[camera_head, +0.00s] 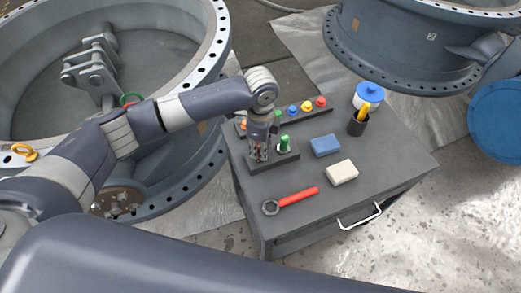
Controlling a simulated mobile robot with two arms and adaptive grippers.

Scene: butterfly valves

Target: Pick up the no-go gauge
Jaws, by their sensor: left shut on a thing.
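My left gripper (259,153) points down over the left part of a small dark holder block (272,165) on the grey cart top. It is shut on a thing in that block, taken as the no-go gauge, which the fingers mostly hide. I cannot make out its handle colour or whether it is clear of the block. A green-handled gauge (284,143) stands upright in the same block, just right of the fingers. My right gripper is not in view.
The cart (385,165) also bears a rack with coloured knobs (306,106), a blue block (325,146), a cream block (341,172), a red-handled wrench (291,200), a black cup (358,124) and a blue-lidded jar (369,93). Large valve bodies (218,60) stand left and behind (400,55).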

